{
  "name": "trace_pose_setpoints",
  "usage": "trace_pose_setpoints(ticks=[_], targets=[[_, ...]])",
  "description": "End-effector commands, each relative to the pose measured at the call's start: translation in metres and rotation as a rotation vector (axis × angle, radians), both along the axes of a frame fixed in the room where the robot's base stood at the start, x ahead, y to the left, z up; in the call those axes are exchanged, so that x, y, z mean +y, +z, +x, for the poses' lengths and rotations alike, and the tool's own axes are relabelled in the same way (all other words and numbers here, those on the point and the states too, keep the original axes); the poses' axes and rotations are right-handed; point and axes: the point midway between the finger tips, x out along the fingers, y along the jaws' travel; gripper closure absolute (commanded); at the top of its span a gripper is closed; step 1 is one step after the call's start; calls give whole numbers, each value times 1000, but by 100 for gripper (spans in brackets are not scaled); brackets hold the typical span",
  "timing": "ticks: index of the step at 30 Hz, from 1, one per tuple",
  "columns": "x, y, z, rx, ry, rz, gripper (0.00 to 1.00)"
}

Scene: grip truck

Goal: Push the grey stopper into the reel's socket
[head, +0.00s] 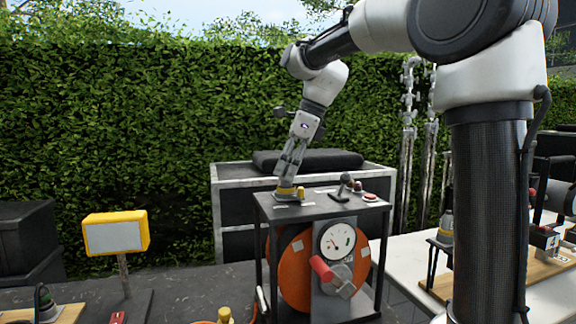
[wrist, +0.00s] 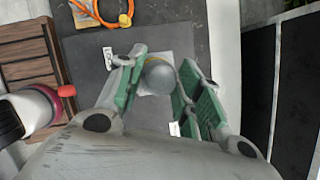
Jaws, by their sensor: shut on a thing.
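My gripper (head: 287,182) points down at the left part of the dark top of the reel stand (head: 325,208). In the wrist view its green-padded fingers (wrist: 158,88) are on either side of the rounded grey stopper (wrist: 158,76), closed on it. A yellow collar (head: 284,194) shows right under the fingertips in the head view, on the stand's top; it looks like the socket. The stopper's lower end is hidden, so I cannot tell how deep it sits. The orange reel (head: 294,266) is below the top, behind a gauge (head: 338,241).
A lever with a dark ball (head: 345,179) and a red button (head: 370,197) stand on the same top, right of my gripper. A red crank handle (head: 321,268) sticks out in front. A yellow-framed sign (head: 115,234) stands left. An orange hose (wrist: 98,15) lies beyond the fingers.

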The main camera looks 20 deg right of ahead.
Motion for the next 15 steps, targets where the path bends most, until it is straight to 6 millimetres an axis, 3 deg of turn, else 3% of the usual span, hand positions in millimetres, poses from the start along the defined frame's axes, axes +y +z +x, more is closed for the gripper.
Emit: trace_pose_setpoints(ticks=[15], targets=[[0,-9,0,-1,0,1,88]])
